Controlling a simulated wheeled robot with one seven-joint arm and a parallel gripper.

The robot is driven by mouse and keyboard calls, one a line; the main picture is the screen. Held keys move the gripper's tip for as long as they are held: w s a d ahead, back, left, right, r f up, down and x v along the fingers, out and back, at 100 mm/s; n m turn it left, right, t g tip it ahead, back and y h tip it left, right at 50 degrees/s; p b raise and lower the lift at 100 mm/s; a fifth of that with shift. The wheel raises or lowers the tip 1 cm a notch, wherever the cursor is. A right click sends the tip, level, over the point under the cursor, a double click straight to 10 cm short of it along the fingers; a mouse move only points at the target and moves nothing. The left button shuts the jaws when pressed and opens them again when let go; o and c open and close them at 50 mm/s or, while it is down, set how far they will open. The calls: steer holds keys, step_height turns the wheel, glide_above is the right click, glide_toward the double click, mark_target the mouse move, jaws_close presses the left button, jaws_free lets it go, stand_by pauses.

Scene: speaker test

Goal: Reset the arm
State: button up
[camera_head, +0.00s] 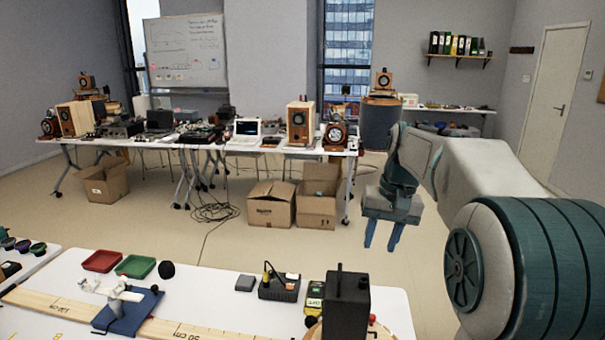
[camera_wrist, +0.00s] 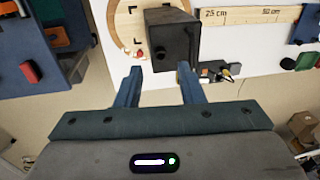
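My gripper (camera_head: 383,236) hangs at the right of the head view, with its two blue fingers pointing down and a gap between them. It is in the air beyond the right end of the near white table (camera_head: 390,300), and nothing shows between the fingers. In the wrist view my gripper (camera_wrist: 158,80) is also open and empty. A black box-shaped object (camera_wrist: 172,40) shows past its fingertips in that view. The same black box (camera_head: 346,305) stands at the front of the near table in the head view. My arm is bent at the right.
The near table holds a blue stand (camera_head: 128,312), a red tray (camera_head: 101,261), a green tray (camera_head: 135,266), a black device with a yellow-handled tool (camera_head: 279,287) and a wooden ruler board (camera_head: 190,331). Cardboard boxes (camera_head: 271,204) lie by the far table. Floor right of the near table is clear.

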steer(key=s+a+f+t, duration=0.1)
steer(key=s+f, duration=0.2)
steer(key=s, duration=0.4)
steer(key=s+a+f+n+h, duration=0.1)
steer(key=s+f, duration=0.2)
steer(key=s, duration=0.5)
steer(key=s+a+f+n+t, duration=0.1)
steer(key=s+f, duration=0.3)
steer(key=s, duration=0.4)
steer(key=shift+a+t, duration=0.3)
steer(key=shift+a, duration=0.15)
steer(key=shift+s, duration=0.1)
steer(key=shift+c, duration=0.3)
